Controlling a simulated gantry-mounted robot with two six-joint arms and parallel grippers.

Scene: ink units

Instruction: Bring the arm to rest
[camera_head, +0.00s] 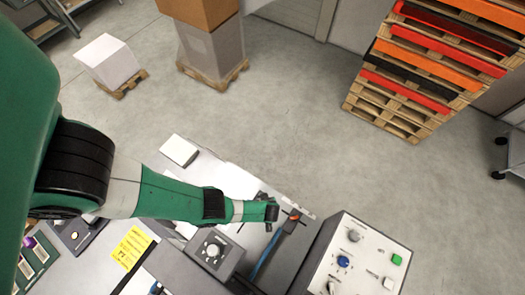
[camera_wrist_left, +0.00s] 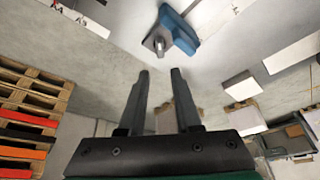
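My left arm reaches in from the left in the head view, over the grey machine bench (camera_head: 235,180). Its gripper (camera_head: 268,212) is small there, above the bench near a blue part with an orange tip (camera_head: 268,252). In the left wrist view the gripper (camera_wrist_left: 161,72) has its two dark fingers apart, with nothing between them. A blue block with a grey metal piece (camera_wrist_left: 180,30) shows beyond the fingertips, apart from them. My right arm and gripper are not in view.
A control box (camera_head: 320,245) with knobs and coloured buttons stands at the right of the bench. A dial unit (camera_head: 213,250) sits below the arm.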

